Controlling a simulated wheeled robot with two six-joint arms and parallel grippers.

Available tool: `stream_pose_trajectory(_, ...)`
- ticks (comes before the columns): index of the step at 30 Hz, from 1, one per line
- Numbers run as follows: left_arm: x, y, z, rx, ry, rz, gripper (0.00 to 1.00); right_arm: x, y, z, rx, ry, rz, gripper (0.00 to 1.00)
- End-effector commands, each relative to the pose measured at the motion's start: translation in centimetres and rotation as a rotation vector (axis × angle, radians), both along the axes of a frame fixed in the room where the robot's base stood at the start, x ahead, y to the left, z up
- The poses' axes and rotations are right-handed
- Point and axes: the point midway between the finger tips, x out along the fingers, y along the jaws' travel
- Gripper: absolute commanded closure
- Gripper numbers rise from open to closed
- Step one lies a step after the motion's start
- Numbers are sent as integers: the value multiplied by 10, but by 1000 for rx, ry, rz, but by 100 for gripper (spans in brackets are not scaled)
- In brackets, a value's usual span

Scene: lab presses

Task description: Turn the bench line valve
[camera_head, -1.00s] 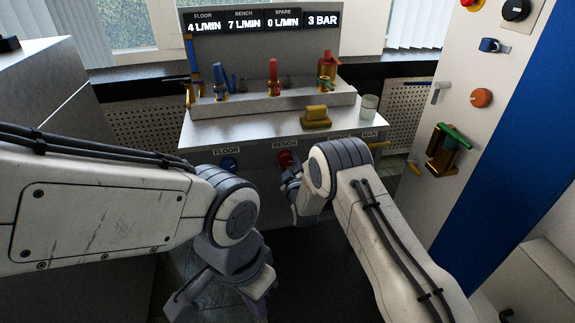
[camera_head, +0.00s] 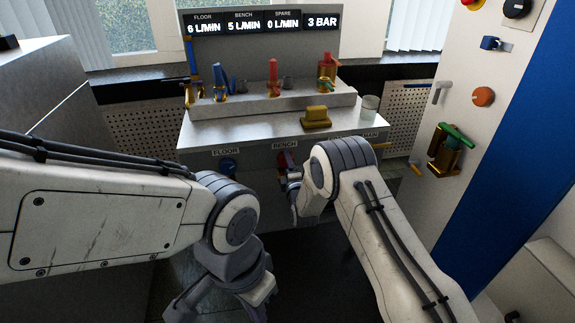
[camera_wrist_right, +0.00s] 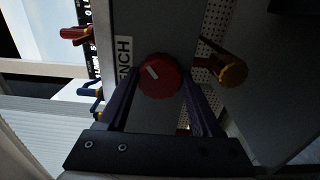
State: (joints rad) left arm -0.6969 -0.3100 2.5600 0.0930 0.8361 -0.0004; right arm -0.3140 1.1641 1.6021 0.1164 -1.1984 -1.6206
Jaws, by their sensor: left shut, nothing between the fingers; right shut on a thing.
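The bench line valve is a red round knob (camera_head: 284,160) under the BENCH label on the front of the grey bench. In the right wrist view the red knob (camera_wrist_right: 160,75) sits between the fingers, and its white mark is slanted. My right gripper (camera_wrist_right: 160,82) is shut on this knob; in the head view the right gripper (camera_head: 289,176) is partly hidden behind its own arm. My left gripper (camera_head: 222,312) is low in the foreground, shut and empty, apart from the bench. The display (camera_head: 262,22) reads FLOOR 6, BENCH 5, SPARE 0 L/MIN and 3 BAR.
A blue knob (camera_head: 228,165) is left of the red one, under FLOOR. A yellow block (camera_head: 317,117) and a glass (camera_head: 369,108) stand on the bench top (camera_head: 222,133). A white cabinet with knobs and a brass fitting (camera_head: 446,156) stands at the right.

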Motion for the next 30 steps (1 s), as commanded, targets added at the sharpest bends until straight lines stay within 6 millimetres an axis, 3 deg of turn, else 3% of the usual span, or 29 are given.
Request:
stream_pose_trajectory(9, 0, 0, -2, 0, 0, 0, 100, 0, 1, -1, -125, -25, 1, 90)
stream_pose_trajectory(26, 0, 0, -2, 0, 0, 0, 100, -1, 1, -1, -150, -29, 2, 90)
stream_pose_trajectory(27, 0, 0, -2, 0, 0, 0, 100, -1, 1, -1, -150, -29, 2, 23)
stream_pose_trajectory(29, 0, 0, -2, 0, 0, 0, 100, -1, 1, -1, -150, -29, 2, 4)
stream_pose_trajectory(30, 0, 0, -2, 0, 0, 0, 100, 0, 1, -1, -150, -29, 2, 4)
